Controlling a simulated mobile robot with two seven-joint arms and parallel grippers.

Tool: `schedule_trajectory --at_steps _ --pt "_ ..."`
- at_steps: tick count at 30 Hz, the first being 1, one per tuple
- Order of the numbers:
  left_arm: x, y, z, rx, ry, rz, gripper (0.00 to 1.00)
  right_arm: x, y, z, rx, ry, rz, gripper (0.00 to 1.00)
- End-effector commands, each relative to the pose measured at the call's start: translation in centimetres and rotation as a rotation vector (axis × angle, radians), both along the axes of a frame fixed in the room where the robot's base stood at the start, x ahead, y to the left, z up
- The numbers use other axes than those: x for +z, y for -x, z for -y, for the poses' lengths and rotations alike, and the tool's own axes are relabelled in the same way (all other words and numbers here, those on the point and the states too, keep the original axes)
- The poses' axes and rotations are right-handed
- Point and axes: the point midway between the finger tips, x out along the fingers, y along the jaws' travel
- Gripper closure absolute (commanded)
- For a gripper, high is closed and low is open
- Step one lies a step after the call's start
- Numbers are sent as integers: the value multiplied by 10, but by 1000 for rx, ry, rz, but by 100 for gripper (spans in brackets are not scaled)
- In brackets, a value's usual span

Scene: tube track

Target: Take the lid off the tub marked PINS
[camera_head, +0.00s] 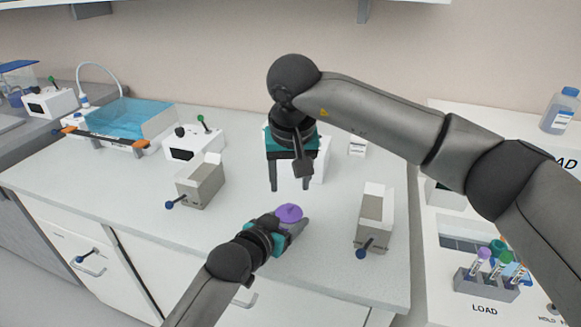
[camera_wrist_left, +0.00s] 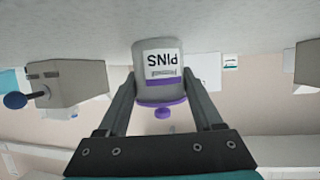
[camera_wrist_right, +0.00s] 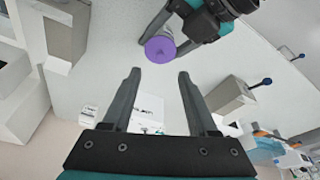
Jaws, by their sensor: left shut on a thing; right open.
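The tub marked PINS (camera_wrist_left: 162,62) is a grey tub with a white label, shown upside down in the left wrist view. Its purple lid (camera_head: 289,213) has a small knob and sits on the tub; it also shows in the right wrist view (camera_wrist_right: 160,49). My left gripper (camera_wrist_left: 160,98) is shut on the tub's body, one finger on each side, on the worktop. My right gripper (camera_head: 290,188) is open and empty, pointing down above and behind the tub. In the right wrist view its fingers (camera_wrist_right: 158,75) are apart, with the lid beyond their tips.
Grey-white boxes with blue-knobbed levers stand left (camera_head: 200,182) and right (camera_head: 374,218) of the tub on the white worktop (camera_head: 130,200). A blue-lidded bath (camera_head: 130,118) is at the back left. A tube rack (camera_head: 486,284) stands at the right. The worktop's front edge is close to my left arm.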

Motion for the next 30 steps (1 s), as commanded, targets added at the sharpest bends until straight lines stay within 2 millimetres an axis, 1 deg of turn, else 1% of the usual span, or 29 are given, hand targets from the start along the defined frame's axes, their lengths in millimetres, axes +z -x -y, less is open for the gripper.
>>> schedule_trajectory --at_steps 1,6,9,12,18,25,26,30 --pt "-1 0 0 0 -1 -2 100 -12 -1 0 0 1 -6 41" --pt "-1 0 0 0 -1 -2 100 -43 -10 -1 -1 0 -5 41" --pt "-1 0 0 0 -1 -2 100 -57 -14 -2 -1 0 -4 41" --pt "-1 0 0 0 -1 -2 100 -68 -18 -2 -2 0 -3 41" --pt "-1 0 0 0 -1 -2 100 -77 -21 -2 -1 1 0 41" --pt "-1 0 0 0 -1 -2 100 -77 -21 -2 -1 1 0 41" --pt "-1 0 0 0 -1 -2 100 -77 -21 -2 -1 0 0 42" --pt "-1 0 0 0 -1 -2 100 -77 -21 -2 -1 1 0 58"
